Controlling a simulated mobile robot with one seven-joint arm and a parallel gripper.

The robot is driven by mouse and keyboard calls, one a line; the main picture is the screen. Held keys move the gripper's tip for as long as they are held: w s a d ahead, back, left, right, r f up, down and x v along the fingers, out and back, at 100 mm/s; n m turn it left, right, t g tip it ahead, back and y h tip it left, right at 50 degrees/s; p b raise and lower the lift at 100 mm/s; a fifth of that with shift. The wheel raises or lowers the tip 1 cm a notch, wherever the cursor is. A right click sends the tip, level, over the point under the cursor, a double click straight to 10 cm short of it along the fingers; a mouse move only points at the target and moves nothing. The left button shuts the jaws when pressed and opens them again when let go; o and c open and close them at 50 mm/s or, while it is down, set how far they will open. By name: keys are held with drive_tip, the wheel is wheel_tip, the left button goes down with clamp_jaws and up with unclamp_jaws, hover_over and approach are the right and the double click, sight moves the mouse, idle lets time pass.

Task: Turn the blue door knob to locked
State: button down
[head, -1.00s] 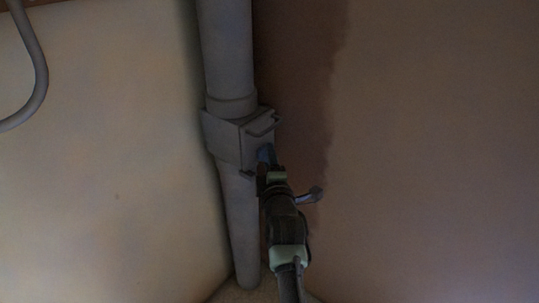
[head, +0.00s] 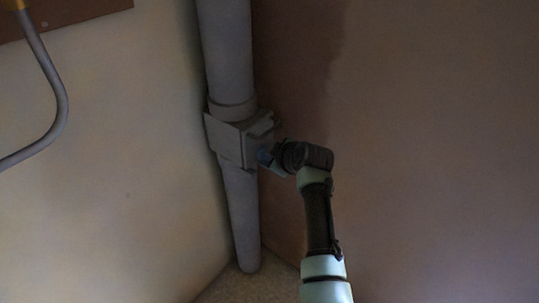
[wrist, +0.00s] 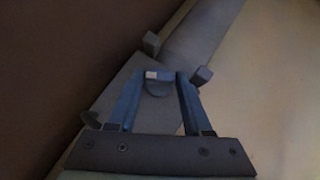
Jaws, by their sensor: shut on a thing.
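The blue door knob is on the front of a grey box (head: 233,143) clamped around a grey vertical pipe. In the wrist view, a blue bar of the knob (wrist: 167,73) spans between my fingertips, with a grey rounded piece (wrist: 158,89) just below it. My gripper (wrist: 166,77) is shut on the knob, one blue finger on each side. In the head view, my gripper (head: 267,156) reaches the box from the right, and my wrist and fingers hide most of the knob. I cannot read any locked marking.
The grey pipe (head: 228,50) runs down the corner between a pale wall (head: 120,150) and a brown wall (head: 430,140). Small grey blocks (wrist: 151,43) stick out around the box near my fingers. A bent grey tube (head: 55,85) hangs at upper left. Space right of my arm is clear.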

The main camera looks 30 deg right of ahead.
drive_tip(key=y+b, duration=0.1)
drive_tip(key=b, duration=0.1)
drive_tip(key=m+g+y+b, duration=0.1)
drive_tip(key=b, duration=0.1)
drive_tip(key=m+y+b, duration=0.1)
drive_tip(key=b, duration=0.2)
drive_tip(key=shift+w+d+f+g+y, duration=0.1)
drive_tip(key=shift+d+g+y, duration=0.15)
drive_tip(key=shift+g+y, duration=0.15)
drive_tip(key=shift+m+y+b, duration=0.3)
drive_tip(key=shift+b, duration=0.6)
drive_tip(key=shift+c, duration=2)
unclamp_jaws()
drive_tip(key=shift+r, duration=0.25)
